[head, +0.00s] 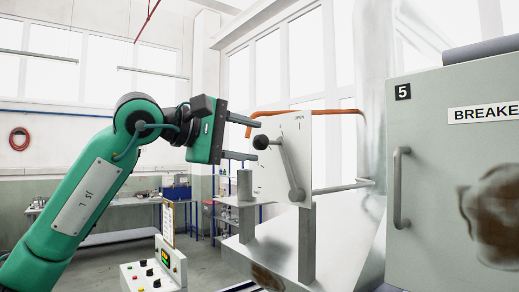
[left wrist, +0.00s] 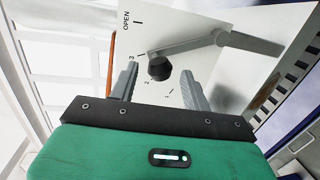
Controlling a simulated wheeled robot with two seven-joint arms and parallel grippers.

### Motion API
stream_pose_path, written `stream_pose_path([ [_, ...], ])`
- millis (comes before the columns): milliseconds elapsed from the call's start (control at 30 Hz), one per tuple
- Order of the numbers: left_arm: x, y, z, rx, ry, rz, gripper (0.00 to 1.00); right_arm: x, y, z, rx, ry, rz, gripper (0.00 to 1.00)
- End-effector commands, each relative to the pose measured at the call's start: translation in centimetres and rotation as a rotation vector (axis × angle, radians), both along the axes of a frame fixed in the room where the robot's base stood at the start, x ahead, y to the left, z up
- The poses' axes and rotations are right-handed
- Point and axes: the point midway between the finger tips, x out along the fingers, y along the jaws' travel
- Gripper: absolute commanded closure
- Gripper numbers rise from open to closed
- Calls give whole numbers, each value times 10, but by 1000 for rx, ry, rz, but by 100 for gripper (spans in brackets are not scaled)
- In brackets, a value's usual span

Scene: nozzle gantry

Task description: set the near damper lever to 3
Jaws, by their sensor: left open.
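The damper lever (head: 290,170) is a grey arm with a black knob (head: 261,142), on an upright white plate (head: 300,135) marked OPEN. The left wrist view shows the lever (left wrist: 190,44), its knob (left wrist: 160,68) and the scale marks OPEN, 3, 2 and 1 on the plate (left wrist: 190,18). The lever's knob end lies close beside the 3 mark; the knob itself appears between 3 and 2. My left gripper (head: 258,141) is open, its fingertips above and below the knob in the head view, with gaps on both sides. My right gripper is not in view.
A grey breaker cabinet (head: 450,155) with a handle (head: 401,188) stands at the right. Grey posts (head: 306,245) rise beside the plate. A control box (head: 150,274) with buttons is at the lower front. A workbench (head: 115,208) stands far back.

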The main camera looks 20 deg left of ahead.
Motion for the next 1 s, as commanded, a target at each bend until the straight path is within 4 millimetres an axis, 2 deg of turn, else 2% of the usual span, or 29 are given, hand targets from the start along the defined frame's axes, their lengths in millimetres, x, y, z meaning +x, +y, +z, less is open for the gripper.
stream_pose_path([
  [33,-10,9,-3,-1,-5,3,52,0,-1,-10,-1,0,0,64],
  [100,-22,20,0,-1,-5,3,52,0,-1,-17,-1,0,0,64],
  [400,-65,57,10,0,-2,1,52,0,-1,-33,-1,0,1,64],
  [600,-75,66,13,1,-1,0,52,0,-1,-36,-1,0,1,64],
  [1000,-76,66,14,1,-1,-1,52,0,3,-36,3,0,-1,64],
])
